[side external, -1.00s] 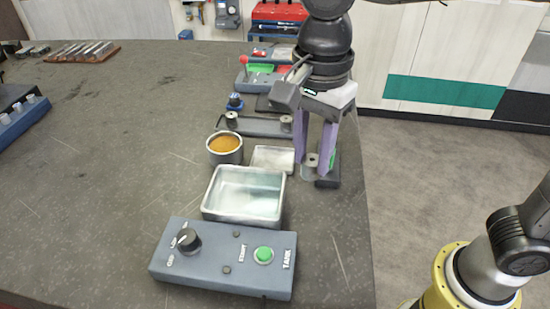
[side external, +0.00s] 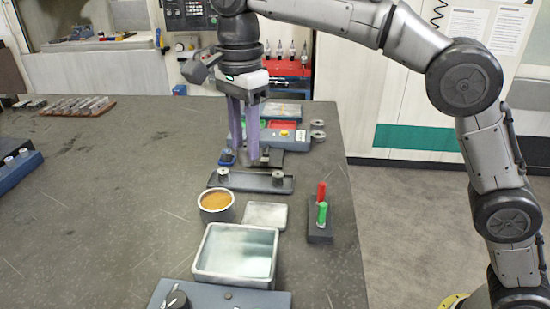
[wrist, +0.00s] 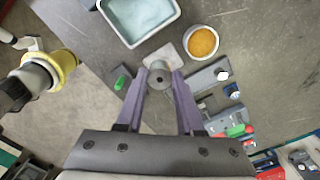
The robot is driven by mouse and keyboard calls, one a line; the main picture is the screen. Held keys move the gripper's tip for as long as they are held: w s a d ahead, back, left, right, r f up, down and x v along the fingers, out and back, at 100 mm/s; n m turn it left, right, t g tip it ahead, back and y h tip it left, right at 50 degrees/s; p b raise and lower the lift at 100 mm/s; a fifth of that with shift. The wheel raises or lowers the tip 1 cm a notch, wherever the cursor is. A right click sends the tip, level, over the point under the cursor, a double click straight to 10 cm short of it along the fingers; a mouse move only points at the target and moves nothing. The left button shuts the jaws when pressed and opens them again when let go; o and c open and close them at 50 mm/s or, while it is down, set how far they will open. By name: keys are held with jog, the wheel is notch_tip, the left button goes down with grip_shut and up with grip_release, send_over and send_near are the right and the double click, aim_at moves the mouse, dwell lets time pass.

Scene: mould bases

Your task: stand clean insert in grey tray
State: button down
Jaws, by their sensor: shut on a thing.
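My gripper (side external: 244,158) is shut on a grey metal insert (wrist: 158,77), a short cylinder with a hole in its end, held between the purple fingertips in the wrist view. In the side view the fingers mostly hide it. A long dark grey tray (side external: 250,182) lies in front of my gripper with an insert standing near each end, the left one (side external: 223,175) and the right one (side external: 277,178). Two more ring-like inserts (side external: 317,129) sit at the back right. I cannot tell which inserts are clean.
In front are a cup of orange-brown stuff (side external: 216,205), a pale square plate (side external: 265,216), a liquid tank (side external: 236,256) and a dark block with red and green pegs (side external: 320,225).

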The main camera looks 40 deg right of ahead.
jog(key=w+d+f+m, duration=0.1)
jog(key=w+d+f, duration=0.35)
jog(key=w, duration=0.55)
jog(key=shift+m, duration=0.9)
jog(key=shift+w+d+f, duration=0.75)
jog(key=shift+d+f, duration=0.15)
jog(key=shift+f, duration=1.3)
jog(key=shift+w+d+f, duration=0.7)
jog(key=shift+d+f, duration=0.15)
jog(key=shift+f, duration=1.4)
jog(key=shift+w+d+f, duration=0.75)
jog(key=shift+d+f, duration=0.15)
jog(key=shift+f, duration=1.3)
jog(key=shift+c, duration=2.3)
grip_release()
jog(key=shift+f, duration=0.1)
notch_tip(320, 180, up, 8)
jog(key=shift+f, duration=0.2)
